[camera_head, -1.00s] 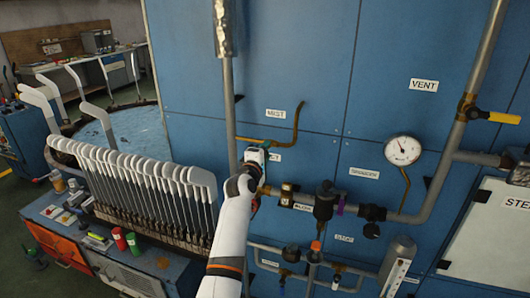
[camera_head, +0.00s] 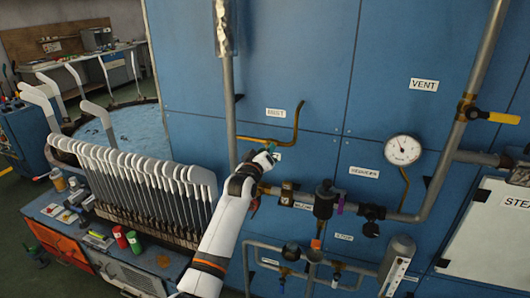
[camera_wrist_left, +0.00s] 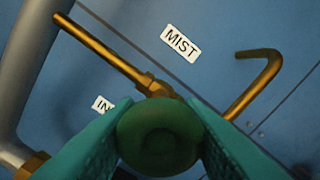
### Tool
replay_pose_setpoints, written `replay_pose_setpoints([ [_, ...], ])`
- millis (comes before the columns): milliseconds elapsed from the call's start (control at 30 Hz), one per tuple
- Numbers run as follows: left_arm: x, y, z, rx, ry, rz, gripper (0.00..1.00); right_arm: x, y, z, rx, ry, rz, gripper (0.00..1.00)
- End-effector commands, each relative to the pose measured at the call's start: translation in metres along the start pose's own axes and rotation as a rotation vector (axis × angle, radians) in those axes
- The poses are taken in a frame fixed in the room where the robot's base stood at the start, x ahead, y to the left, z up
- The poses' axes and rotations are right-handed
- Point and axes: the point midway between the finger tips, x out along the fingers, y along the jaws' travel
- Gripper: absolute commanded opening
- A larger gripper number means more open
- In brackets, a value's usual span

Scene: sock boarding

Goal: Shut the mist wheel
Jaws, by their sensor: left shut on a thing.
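The mist wheel (camera_wrist_left: 158,137) is a round green handwheel on a thin brass pipe (camera_wrist_left: 115,55), below the MIST label (camera_wrist_left: 181,42) in the left wrist view. My left gripper (camera_wrist_left: 160,150) has its two teal fingers on either side of the wheel, shut on it. In the head view my left gripper (camera_head: 262,158) is at the blue panel just below the MIST label (camera_head: 275,113), and it hides most of the wheel. My right gripper is not in view.
A thick grey vertical pipe (camera_head: 229,110) runs close to the left of my gripper. Brass valves and a dark regulator (camera_head: 325,200) sit to the lower right, with a pressure gauge (camera_head: 402,150) beyond. A rack of white sock boards (camera_head: 150,180) stands to the left.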

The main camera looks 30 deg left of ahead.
Motion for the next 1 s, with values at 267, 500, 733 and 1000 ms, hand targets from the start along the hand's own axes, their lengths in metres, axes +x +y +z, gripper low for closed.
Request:
replay_pose_setpoints([
  [267, 0.0006, -0.0023, 0.0064, 0.267, -0.012, -0.005, 0.13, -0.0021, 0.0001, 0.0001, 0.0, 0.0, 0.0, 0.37],
  [500, 0.0007, -0.0024, 0.0072, 0.492, -0.014, -0.004, 0.13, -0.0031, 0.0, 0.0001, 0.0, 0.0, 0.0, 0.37],
  [733, 0.0008, -0.0027, 0.0077, 0.679, -0.015, -0.003, 0.13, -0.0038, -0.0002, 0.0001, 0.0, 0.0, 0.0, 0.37],
  [1000, 0.0008, -0.0029, 0.0083, 0.829, -0.017, -0.003, 0.13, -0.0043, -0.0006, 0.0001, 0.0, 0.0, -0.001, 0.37],
])
